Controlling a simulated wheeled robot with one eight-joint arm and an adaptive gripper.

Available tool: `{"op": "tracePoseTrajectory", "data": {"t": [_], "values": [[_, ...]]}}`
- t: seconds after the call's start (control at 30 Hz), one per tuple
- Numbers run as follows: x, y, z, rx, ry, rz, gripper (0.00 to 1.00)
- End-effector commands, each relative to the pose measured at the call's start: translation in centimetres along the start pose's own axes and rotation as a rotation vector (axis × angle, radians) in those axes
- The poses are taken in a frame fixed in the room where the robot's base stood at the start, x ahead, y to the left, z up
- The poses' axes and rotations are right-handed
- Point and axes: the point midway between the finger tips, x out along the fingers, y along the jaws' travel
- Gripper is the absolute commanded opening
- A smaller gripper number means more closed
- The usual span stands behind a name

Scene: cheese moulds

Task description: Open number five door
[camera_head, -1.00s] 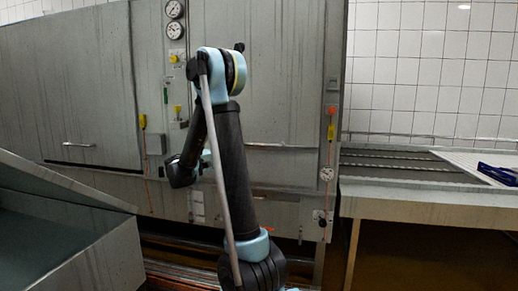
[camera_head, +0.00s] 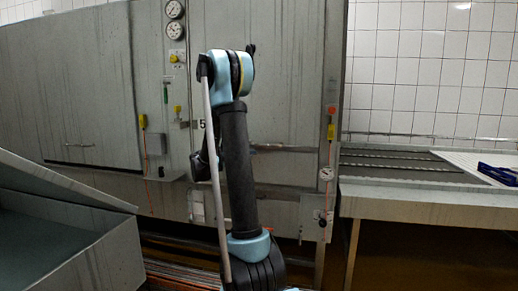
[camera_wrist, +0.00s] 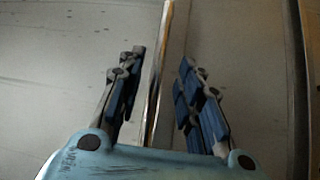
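The number five label (camera_head: 200,124) is partly visible beside my arm in the head view. The grey door (camera_head: 285,95) is right of it and looks closed. A horizontal bar (camera_head: 285,148) crosses this door, partly hidden by my arm. In the wrist view my gripper (camera_wrist: 163,58) is open, with blue-padded fingers apart. A long shiny bar (camera_wrist: 157,80) runs lengthwise between the fingers, with a visible gap on each side. I cannot tell whether the bar lies within finger depth.
Another grey door (camera_head: 80,90) with a small handle (camera_head: 78,145) is at left. Gauges (camera_head: 174,22) sit between the doors. A metal bin (camera_head: 75,240) stands front left. A metal table (camera_head: 430,200) with a blue object (camera_head: 500,173) is at right.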

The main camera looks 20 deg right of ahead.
Motion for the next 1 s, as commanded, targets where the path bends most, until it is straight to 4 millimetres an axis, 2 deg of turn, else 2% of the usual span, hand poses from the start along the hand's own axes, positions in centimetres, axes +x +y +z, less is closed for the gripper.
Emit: {"op": "tracePoseTrajectory", "data": {"t": [0.1, 0.33, 0.5, 0.8, 0.93, 1.0], "values": [[2.1, 0.0, 0.1, -0.001, -0.003, 0.001, 0.33], [4.9, 0.0, 0.1, -0.001, -0.002, 0.0, 0.33], [5.8, 0.0, 0.1, -0.001, -0.002, 0.0, 0.33], [5.9, 0.0, 0.0, -0.001, -0.001, 0.0, 0.33], [5.9, 0.0, 0.0, 0.0, -0.001, 0.0, 0.04], [5.9, 0.0, 0.0, 0.0, -0.001, 0.0, 0.0]]}}
